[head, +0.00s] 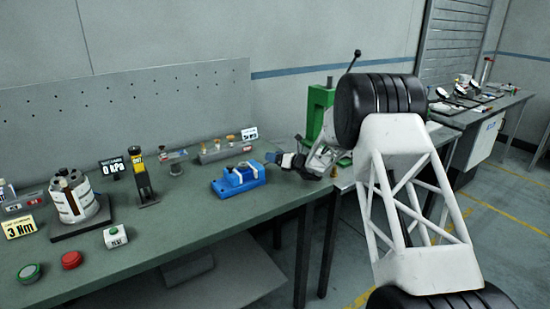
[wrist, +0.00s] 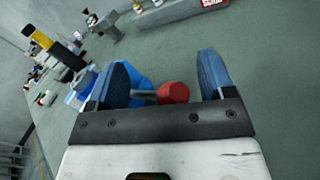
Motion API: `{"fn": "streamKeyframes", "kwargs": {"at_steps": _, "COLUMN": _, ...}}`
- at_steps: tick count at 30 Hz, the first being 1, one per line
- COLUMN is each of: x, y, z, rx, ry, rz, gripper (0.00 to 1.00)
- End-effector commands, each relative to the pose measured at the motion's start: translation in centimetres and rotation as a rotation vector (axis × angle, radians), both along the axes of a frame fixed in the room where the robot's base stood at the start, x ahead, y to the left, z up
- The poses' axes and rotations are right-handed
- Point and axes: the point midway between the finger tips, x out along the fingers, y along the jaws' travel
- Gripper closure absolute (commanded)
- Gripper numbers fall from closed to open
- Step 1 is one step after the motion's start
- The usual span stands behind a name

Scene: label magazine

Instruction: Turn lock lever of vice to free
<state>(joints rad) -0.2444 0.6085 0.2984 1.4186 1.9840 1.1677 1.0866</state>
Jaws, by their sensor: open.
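The blue vice (head: 238,182) stands on the green bench in the head view. In the wrist view its blue body (wrist: 131,72) shows partly behind my left finger. A grey lever with a red knob (wrist: 173,92) reaches out from the vice side. My gripper (wrist: 163,72) is open, with blue fingers, and the red knob appears between them, nearer the middle. I cannot tell whether a finger touches it. In the head view my gripper (head: 276,158) is just right of the vice, and the lever is not clearly visible there.
A green press (head: 318,108) stands to the right, close to my arm. The bench front before the vice is clear.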

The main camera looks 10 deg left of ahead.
Motion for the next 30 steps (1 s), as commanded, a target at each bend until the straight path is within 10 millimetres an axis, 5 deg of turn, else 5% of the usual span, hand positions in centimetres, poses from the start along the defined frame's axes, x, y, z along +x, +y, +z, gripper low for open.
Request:
{"fn": "streamKeyframes", "kwargs": {"at_steps": 8, "x": 0.01, "y": 0.06, "z": -0.03, "rx": 0.0, "ry": 0.001, "rz": 0.0, "gripper": 0.26}}
{"fn": "streamKeyframes", "kwargs": {"at_steps": 21, "x": -0.05, "y": 0.05, "z": -0.2, "rx": -0.001, "ry": 0.002, "rz": 0.001, "gripper": 0.93}}
{"fn": "streamKeyframes", "kwargs": {"at_steps": 30, "x": -0.19, "y": 0.1, "z": -0.43, "rx": -0.01, "ry": -0.001, "rz": 0.001, "gripper": 0.93}}
